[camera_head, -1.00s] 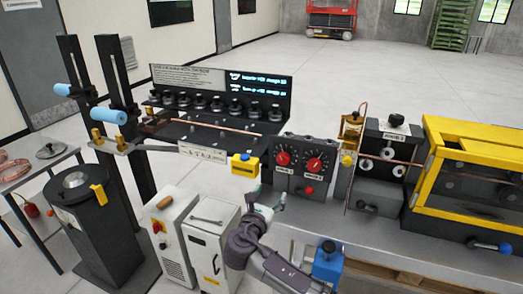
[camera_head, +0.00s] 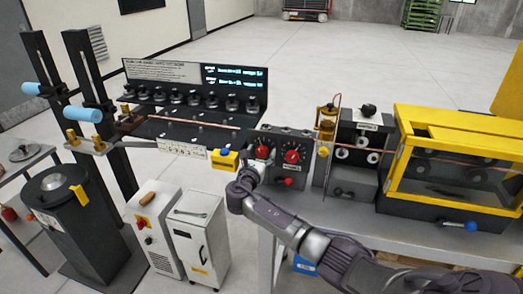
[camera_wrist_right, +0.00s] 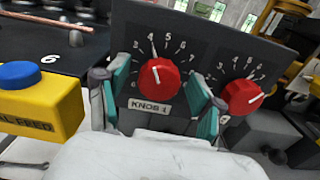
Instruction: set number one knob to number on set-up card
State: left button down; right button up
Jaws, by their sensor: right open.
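The number one knob (camera_wrist_right: 159,77) is a red dial with a white pointer line, above a label reading KNOB 1. Its pointer aims up and slightly left, close to the 4 on the scale. In the head view the knob (camera_head: 262,152) is on the left of a dark control box (camera_head: 281,137). My right gripper (camera_wrist_right: 160,88) is open, with a teal-lined finger on each side of the knob; contact is not visible. In the head view my right gripper (camera_head: 250,173) is just below the knob. I cannot identify the set-up card. My left gripper is out of view.
A second red knob (camera_wrist_right: 241,97) is close to the right finger. A yellow box with a blue button (camera_wrist_right: 40,103) stands to the left. Boards with cyan text (camera_head: 235,76) are too small to read. A yellow-framed machine (camera_head: 452,160) stands at the right.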

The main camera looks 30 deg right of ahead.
jog(key=shift+w+d, duration=0.15)
jog(key=shift+d, duration=0.05)
jog(key=c, duration=1.1)
jog(key=shift+c, duration=0.2)
jog(key=shift+f, duration=0.1)
jog(key=m+b, duration=0.5)
jog(key=shift+f, duration=0.15)
jog(key=m+b, duration=0.3)
jog(key=m, duration=0.1)
jog(key=shift+d+m+b, duration=0.1)
jog(key=shift+m+b, duration=0.8)
jog(key=shift+r, duration=0.2)
